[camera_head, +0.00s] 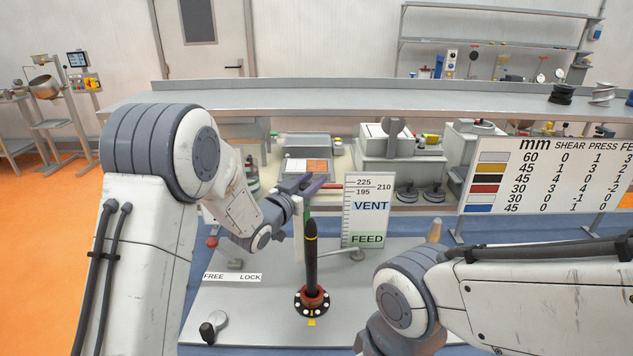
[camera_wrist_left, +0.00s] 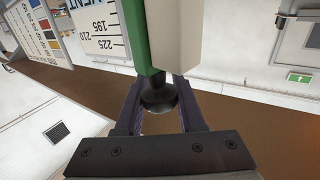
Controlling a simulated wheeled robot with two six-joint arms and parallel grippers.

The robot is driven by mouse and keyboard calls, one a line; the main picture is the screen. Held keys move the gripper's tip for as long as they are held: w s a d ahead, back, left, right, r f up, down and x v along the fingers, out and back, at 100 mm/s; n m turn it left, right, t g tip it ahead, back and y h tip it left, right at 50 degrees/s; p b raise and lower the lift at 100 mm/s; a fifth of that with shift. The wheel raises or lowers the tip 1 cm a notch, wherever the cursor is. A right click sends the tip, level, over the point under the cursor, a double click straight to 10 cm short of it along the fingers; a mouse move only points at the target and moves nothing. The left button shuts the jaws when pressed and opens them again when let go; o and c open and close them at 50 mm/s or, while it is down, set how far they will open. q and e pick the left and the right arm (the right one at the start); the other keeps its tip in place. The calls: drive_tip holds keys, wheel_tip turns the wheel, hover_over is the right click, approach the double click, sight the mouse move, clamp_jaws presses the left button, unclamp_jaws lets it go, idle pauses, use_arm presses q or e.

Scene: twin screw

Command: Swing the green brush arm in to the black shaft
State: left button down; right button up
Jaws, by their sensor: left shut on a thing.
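The green brush arm (camera_head: 306,212) hangs upright close beside the shaft's upper part on the left. I cannot tell whether they touch. It has a green side and a pale side, and fills the top of the left wrist view (camera_wrist_left: 134,35). My left gripper (camera_head: 305,186) is shut on the brush arm's dark round knob (camera_wrist_left: 157,97), which sits between its fingers in the left wrist view (camera_wrist_left: 158,112). My right gripper is out of view.
A VENT/FEED gauge board (camera_head: 369,212) stands behind the shaft. My right arm is at the lower right. A table of numbers (camera_head: 545,175) stands further right.

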use_arm(q)
drive_tip(key=c, duration=0.5)
unclamp_jaws()
drive_tip(key=shift+s, duration=0.1)
drive_tip(key=b+v, duration=0.3)
drive_tip(key=v, duration=0.6)
drive_tip(key=shift+s+a, duration=0.1)
drive_tip(key=shift+a, duration=0.1)
drive_tip(key=shift+s+a, duration=0.15)
drive_tip(key=shift+s, duration=0.35)
